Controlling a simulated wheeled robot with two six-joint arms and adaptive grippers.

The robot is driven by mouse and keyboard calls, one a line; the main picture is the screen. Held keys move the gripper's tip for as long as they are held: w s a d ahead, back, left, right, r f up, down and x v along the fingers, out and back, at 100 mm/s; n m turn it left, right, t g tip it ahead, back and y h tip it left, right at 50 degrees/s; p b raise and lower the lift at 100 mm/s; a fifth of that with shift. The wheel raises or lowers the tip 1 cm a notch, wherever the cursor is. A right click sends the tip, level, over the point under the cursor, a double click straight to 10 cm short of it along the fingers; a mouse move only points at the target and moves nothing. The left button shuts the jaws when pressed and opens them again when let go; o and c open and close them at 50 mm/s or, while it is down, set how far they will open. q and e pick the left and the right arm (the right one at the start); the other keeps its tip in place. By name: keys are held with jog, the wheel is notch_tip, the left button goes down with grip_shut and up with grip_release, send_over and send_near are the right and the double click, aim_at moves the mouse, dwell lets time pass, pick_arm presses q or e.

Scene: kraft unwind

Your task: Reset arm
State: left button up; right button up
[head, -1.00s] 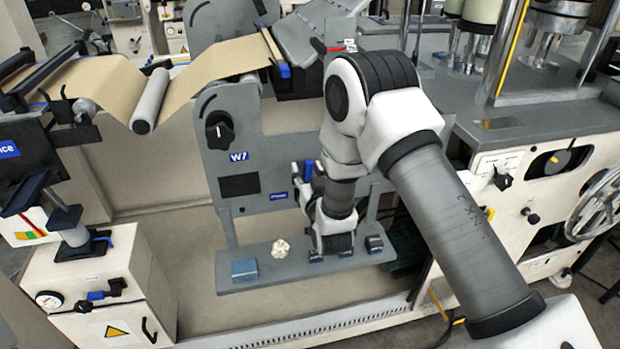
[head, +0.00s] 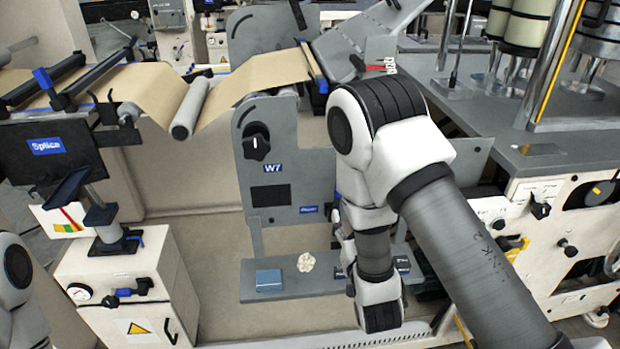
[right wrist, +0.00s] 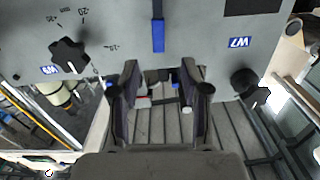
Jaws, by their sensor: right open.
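My right arm comes in from the right in the head view and bends down in front of the grey W7 panel (head: 272,170). My right gripper (right wrist: 160,98) is open in the right wrist view, its two dark fingers apart with nothing between them. In the head view it is largely hidden behind my wrist. A blue block (head: 269,280) and a crumpled pale piece (head: 306,262) lie on the grey shelf (head: 325,284), left of my wrist. My left gripper is out of view; only a white part of my left arm shows at the left edge.
A white cabinet (head: 125,290) stands at lower left. A machine with a grey top (head: 545,165) fills the right. The floor between cabinet and shelf looks clear.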

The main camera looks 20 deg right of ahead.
jog(key=s+f+g+y+p, duration=0.1)
jog(key=s+f+g+p, duration=0.5)
jog(key=s+f, duration=0.6)
jog(key=s+a+f+n+g+y, duration=0.1)
jog(key=s+f+g, duration=0.4)
jog(key=s, duration=0.3)
jog(key=s+a+f+n+g+y+b, duration=0.1)
jog(key=s+a+f+n+g+y, duration=0.1)
jog(key=s+f+g, duration=0.4)
jog(key=shift+s+g, duration=0.3)
jog(key=shift+s, duration=0.95)
